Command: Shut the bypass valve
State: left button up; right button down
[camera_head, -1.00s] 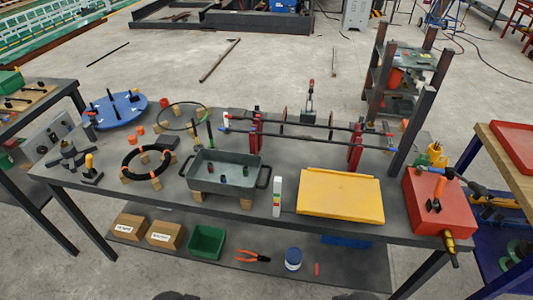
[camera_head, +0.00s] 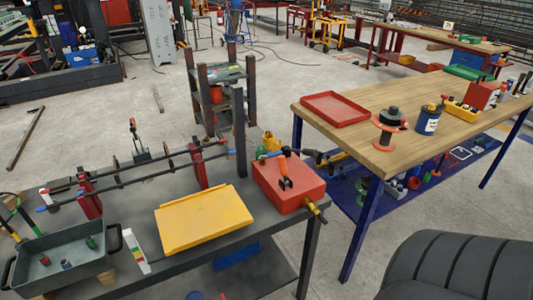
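A red box (camera_head: 268,178) stands at the right end of the dark workbench. An upright orange handle (camera_head: 282,164) and a small black forked part (camera_head: 286,184) show on it. A brass fitting (camera_head: 313,208) sticks out of its front right side. A dark pipe-like part with a blue end (camera_head: 263,156) lies along its back edge. No label shows which part is the bypass valve, and the handle's open or shut position cannot be told. Neither of my grippers is in view.
A yellow panel (camera_head: 204,219) lies left of the red box. A grey tray (camera_head: 62,258) and a rod frame with red supports (camera_head: 200,170) are further left. A dark rack (camera_head: 240,130) stands behind. A wooden-topped table (camera_head: 365,148) stands close on the right.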

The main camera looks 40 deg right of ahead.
aim_at(279, 152)
jog(key=i+z, duration=0.1)
jog(key=z, duration=0.35)
jog(key=i+z, duration=0.15)
jog(key=z, duration=0.3)
jog(key=i+z, duration=0.1)
jog(key=z, duration=0.35)
jog(key=k+j+z, duration=0.2)
jog(key=j, duration=0.15)
jog(key=i, duration=0.1)
